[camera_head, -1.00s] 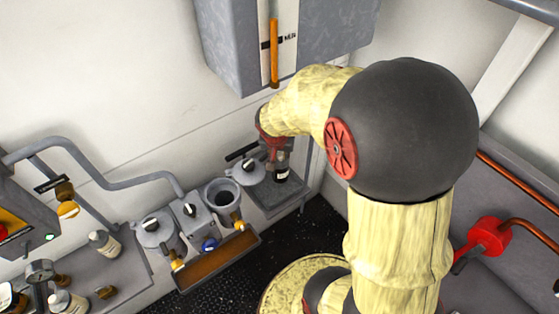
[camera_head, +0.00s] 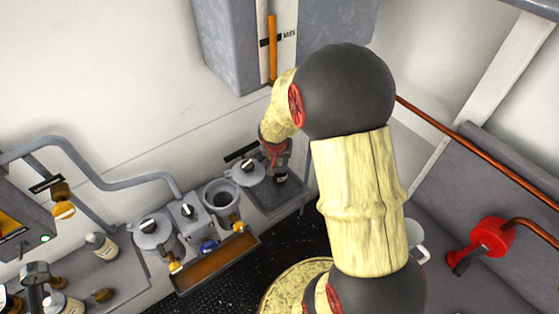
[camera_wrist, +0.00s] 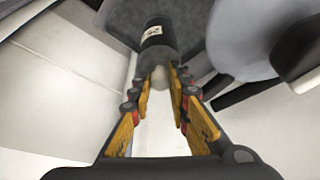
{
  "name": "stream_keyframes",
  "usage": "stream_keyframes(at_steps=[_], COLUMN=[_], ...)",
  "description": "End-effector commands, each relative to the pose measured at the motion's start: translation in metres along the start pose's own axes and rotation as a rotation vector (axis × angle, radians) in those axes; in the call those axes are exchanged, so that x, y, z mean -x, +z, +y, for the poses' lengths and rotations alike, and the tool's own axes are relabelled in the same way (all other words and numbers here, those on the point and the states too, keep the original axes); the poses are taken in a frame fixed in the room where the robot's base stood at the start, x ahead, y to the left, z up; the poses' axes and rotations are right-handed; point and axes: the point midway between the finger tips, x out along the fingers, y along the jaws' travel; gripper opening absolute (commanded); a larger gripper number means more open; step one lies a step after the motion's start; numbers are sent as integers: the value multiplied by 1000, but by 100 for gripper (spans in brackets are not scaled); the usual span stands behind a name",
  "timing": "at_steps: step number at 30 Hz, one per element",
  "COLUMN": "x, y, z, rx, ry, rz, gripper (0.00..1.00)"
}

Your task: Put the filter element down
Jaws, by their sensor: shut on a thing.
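The filter element (camera_wrist: 155,42) is a dark cylinder with a small white label and a paler near end, held in my gripper (camera_wrist: 160,78) in the wrist view. The yellow-padded fingers are shut on its near end. In the head view, my gripper (camera_head: 276,160) points down over a grey square tray (camera_head: 272,208) at the right end of the bench. The lower part of the filter element (camera_head: 281,179) shows below the fingers, at or just above the tray. I cannot tell whether it touches the tray.
A round grey lid with a black handle (camera_head: 249,173) lies just left of the gripper. An open grey canister (camera_head: 222,194) and a brown trough (camera_head: 218,262) stand farther left. A large grey box (camera_head: 225,45) hangs on the wall above.

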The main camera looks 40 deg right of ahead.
Motion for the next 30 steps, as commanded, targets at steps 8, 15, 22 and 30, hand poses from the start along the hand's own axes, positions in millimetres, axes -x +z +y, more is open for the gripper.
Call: stream_keyframes(at_steps=[8,15,22,30], x=[-2,-2,2,51], y=[1,1,0,-2], z=[0,0,0,-1], rx=[1,0,0,0], ry=[1,1,1,-2], rz=[0,0,-1,4], gripper=[22,26,26,26])
